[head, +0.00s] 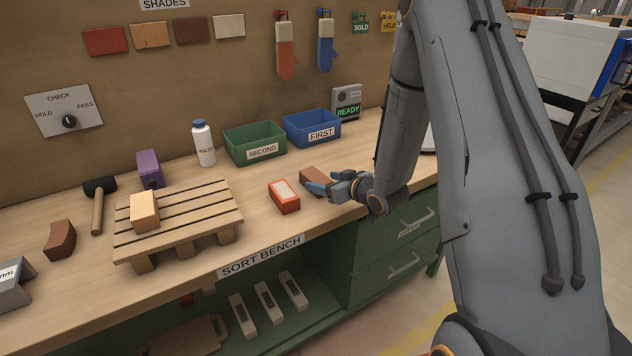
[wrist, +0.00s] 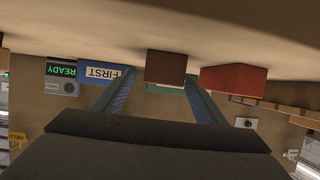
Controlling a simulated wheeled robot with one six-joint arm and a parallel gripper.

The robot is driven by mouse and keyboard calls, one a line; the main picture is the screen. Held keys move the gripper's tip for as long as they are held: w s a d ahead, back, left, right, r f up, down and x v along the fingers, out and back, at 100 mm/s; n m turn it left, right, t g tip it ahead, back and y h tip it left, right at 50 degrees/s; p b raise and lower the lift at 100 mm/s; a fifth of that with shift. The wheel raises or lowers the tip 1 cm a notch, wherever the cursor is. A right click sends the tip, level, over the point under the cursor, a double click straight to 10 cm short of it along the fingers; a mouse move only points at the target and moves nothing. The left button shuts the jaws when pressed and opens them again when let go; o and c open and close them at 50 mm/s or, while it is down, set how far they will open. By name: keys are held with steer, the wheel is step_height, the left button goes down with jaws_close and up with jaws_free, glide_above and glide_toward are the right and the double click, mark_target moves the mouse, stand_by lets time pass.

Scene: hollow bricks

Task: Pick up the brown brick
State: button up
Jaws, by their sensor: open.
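A brown brick (head: 313,173) lies on the bench beside a red brick (head: 284,197) with a pale top. My gripper (head: 322,183) is low over the bench, right at the brown brick, with its blue fingers apart. In the wrist view, which is upside down, the brown brick (wrist: 166,67) shows ahead between the two open fingers (wrist: 160,85). The red brick (wrist: 233,80) shows there to the right, close beside the right finger. I cannot tell whether a finger touches the brown brick. Part of the brick is hidden by my fingers in the head view.
A green SECOND bin (head: 254,144) and a blue FIRST bin (head: 312,128) stand behind. A wooden pallet (head: 180,222) holds a tan brick (head: 144,211). A purple brick (head: 150,169), a white bottle (head: 203,145), a mallet (head: 98,205) and a curved brown brick (head: 60,240) are farther left.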

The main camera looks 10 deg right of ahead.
mark_target(316, 179)
steer(key=shift+a+p+x, duration=0.2)
steer(key=shift+p+x, duration=0.75)
steer(key=shift+x, duration=1.55)
steer(key=shift+s+f, duration=0.1)
steer(key=shift+s, duration=0.05)
steer(key=c, duration=1.3)
steer(key=shift+c, duration=1.1)
